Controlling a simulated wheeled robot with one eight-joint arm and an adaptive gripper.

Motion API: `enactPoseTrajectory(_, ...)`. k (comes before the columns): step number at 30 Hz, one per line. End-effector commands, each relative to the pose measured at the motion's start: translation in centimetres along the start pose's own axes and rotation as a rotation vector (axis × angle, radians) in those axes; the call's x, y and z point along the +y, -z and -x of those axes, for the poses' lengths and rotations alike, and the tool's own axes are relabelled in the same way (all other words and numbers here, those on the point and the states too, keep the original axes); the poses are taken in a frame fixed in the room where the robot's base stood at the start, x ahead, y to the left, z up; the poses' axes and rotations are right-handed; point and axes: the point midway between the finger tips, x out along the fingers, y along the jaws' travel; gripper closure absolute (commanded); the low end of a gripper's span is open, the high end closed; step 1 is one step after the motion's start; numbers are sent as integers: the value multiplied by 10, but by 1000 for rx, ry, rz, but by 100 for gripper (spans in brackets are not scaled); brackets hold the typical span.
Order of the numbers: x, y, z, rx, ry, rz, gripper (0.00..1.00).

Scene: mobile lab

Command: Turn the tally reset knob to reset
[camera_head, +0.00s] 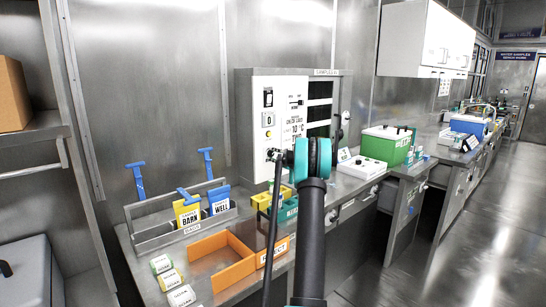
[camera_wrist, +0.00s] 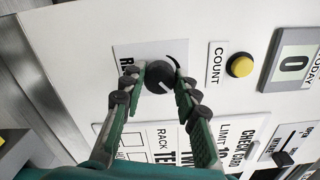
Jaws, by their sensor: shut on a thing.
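The tally reset knob (camera_wrist: 159,75) is a small dark round knob on the white panel in the wrist view. A pale pointer line shows on its face, towards the lower right of the picture. My gripper (camera_wrist: 157,82) has its two green fingers with dark pads on either side of the knob, shut on it. A label starting "RE" beside the knob is partly hidden by a finger. The yellow COUNT button (camera_wrist: 240,66) and the TODAY counter (camera_wrist: 291,66), reading 0, sit to the right.
The white-fronted samples cabinet (camera_head: 261,83) stands on the bench against the metal wall. In front are a yellow BARN pouch (camera_head: 188,212), a blue WELL pouch (camera_head: 219,199) and an orange divided tray (camera_head: 221,275). A green box (camera_head: 386,148) stands further right. The floor at right is clear.

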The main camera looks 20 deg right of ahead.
Motion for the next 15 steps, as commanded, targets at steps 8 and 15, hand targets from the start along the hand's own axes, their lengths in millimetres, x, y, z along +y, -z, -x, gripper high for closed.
enactPoseTrajectory(8,0,1,1,2,-1,-124,99)
enactPoseTrajectory(15,0,1,1,2,-1,-165,99)
